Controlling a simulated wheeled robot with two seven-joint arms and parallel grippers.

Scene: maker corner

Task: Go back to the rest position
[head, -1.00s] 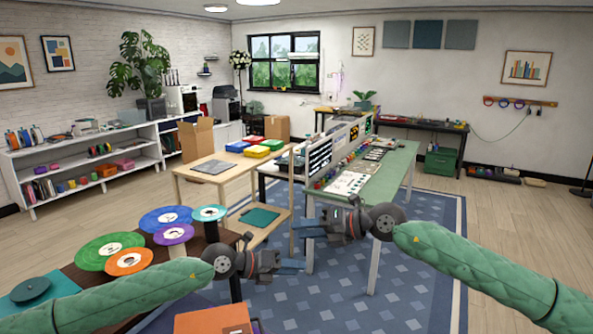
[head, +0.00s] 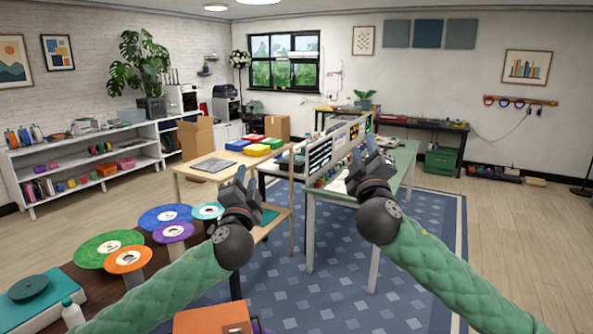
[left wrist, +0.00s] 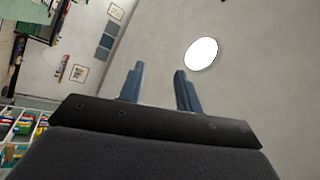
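My left gripper (head: 243,180) is raised in the head view, fingers pointing up and away, in front of the wooden table. In the left wrist view its two blue fingers (left wrist: 158,85) stand apart with nothing between them, against the wall and ceiling. My right gripper (head: 366,152) is raised too, in front of the green table. Its fingers look apart, and I see nothing held between them.
Coloured discs on stands (head: 110,248) are at the lower left, beside my left arm. A wooden table (head: 190,175) and a green table (head: 404,158) stand ahead. An orange box (head: 213,318) is at the bottom. Blue rug (head: 330,285) lies between my arms.

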